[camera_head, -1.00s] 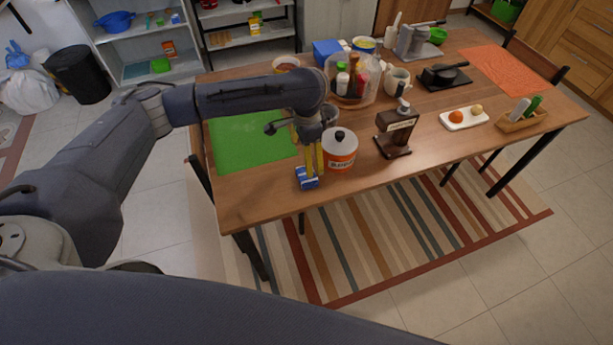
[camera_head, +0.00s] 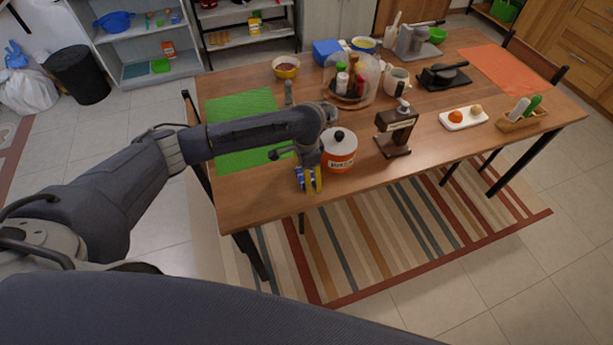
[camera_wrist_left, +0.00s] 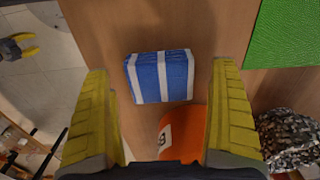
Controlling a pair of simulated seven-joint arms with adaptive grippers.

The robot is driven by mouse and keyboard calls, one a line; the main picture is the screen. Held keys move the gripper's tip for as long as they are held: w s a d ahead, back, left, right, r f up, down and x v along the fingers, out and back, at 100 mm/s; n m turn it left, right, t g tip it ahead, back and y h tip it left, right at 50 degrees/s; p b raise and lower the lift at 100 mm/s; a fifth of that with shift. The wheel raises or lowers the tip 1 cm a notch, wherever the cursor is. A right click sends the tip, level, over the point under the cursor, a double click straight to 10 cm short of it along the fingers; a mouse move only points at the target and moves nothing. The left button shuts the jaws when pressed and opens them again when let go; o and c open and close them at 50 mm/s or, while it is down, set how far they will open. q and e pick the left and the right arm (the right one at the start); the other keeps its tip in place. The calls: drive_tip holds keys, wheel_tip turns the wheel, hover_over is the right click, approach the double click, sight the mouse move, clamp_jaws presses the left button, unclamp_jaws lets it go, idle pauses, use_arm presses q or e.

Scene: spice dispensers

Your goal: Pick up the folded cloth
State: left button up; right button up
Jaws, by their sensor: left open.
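The folded cloth (camera_wrist_left: 160,77) is blue with white stripes and lies flat on the wooden table near its front edge. In the wrist view it sits ahead of and between the two yellow fingers of my left gripper (camera_wrist_left: 160,118), with bare table on both sides. The fingers are spread and nothing is between their pads. In the head view my left gripper (camera_head: 310,180) is over the cloth and hides most of it; only bits of blue show. I cannot tell the exact height of the fingertips above it.
An orange and white canister (camera_head: 340,152) stands close to the right of my left gripper. A dark brown dispenser (camera_head: 396,130) stands farther right. A green mat (camera_head: 240,105) lies at the table's left. Spice jars under a clear cover (camera_head: 352,78) stand behind.

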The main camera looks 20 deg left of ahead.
use_arm(q)
drive_tip(key=shift+f, duration=0.55)
drive_tip(key=c, duration=1.1)
drive_tip(key=shift+r, duration=0.1)
wheel_tip(320, 180, up, 20)
drive_tip(key=shift+f, duration=0.1)
